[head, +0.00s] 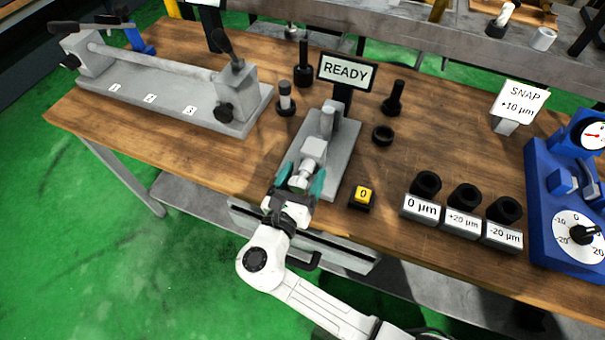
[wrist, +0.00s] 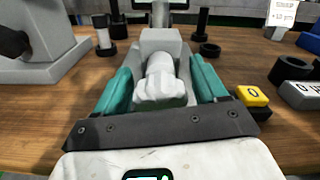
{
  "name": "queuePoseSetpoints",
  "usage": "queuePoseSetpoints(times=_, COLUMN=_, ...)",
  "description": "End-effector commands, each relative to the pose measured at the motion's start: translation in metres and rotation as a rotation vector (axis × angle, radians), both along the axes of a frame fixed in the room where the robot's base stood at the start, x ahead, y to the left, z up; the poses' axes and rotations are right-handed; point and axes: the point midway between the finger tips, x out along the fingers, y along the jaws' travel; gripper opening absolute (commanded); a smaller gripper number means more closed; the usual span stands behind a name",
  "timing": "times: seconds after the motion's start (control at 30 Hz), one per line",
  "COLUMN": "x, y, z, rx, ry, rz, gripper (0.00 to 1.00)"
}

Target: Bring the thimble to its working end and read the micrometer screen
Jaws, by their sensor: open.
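The bench micrometer (head: 343,150) is a grey block on the wooden bench, with its light grey thimble (head: 306,172) facing me. Its screen (head: 346,71) stands behind it on a dark post and reads READY. My gripper (head: 301,179) is open, with one teal finger on each side of the thimble. In the wrist view the thimble (wrist: 160,83) sits between the fingers, with a gap visible on both sides. The knob end of the thimble is nearest my palm. Whether a finger touches the micrometer body cannot be told.
A yellow 0 button (head: 363,194) stands close right of the micrometer. Labelled ring holders (head: 461,221) and a blue gauge (head: 546,215) are further right. A long grey fixture (head: 150,95) is at left. Dark posts stand around the screen. The bench's front edge lies under my wrist.

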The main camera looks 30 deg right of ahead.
Motion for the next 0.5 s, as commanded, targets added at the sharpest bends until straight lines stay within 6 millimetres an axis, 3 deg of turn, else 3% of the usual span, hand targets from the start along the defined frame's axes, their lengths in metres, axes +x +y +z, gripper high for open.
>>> queuePoseSetpoints(times=0.2, x=0.0002, y=-0.0002, z=0.0000, rx=0.000, ry=0.000, rz=0.000, gripper=0.71)
queuePoseSetpoints(times=0.5, x=0.0000, y=-0.0002, z=0.0000, rx=0.001, ry=-0.001, rz=0.000, gripper=0.43)
